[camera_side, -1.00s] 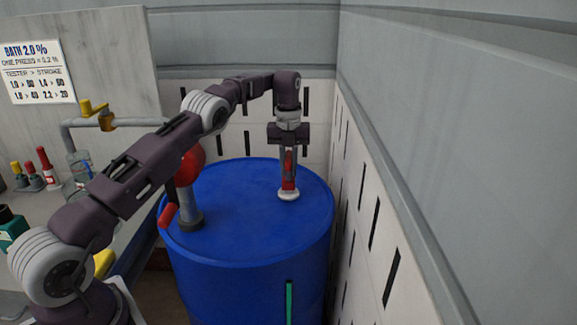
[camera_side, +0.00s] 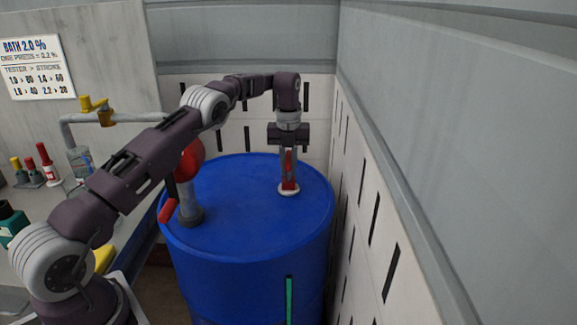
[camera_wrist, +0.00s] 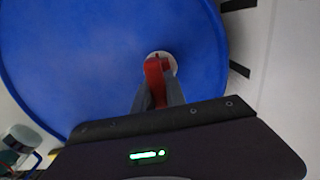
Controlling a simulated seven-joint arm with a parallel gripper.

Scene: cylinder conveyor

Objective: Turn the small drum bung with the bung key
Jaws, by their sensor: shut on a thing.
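The blue drum (camera_side: 245,225) stands upright at the middle of the side view, and its lid (camera_wrist: 90,50) fills much of the wrist view. The small white bung (camera_side: 289,190) is on the lid toward the back right; it also shows in the wrist view (camera_wrist: 170,58). My gripper (camera_side: 289,170) points straight down above the bung. It is shut on the red bung key (camera_wrist: 153,72). The key's lower end (camera_side: 288,184) is at the bung; I cannot tell how deeply it is seated, because the key hides part of the bung.
A grey pump with a red top (camera_side: 190,160) stands on the drum's left side. A slotted white wall (camera_side: 370,220) is close on the right. The bench at left holds several small bottles (camera_side: 46,160) and a yellow-handled tap (camera_side: 100,108).

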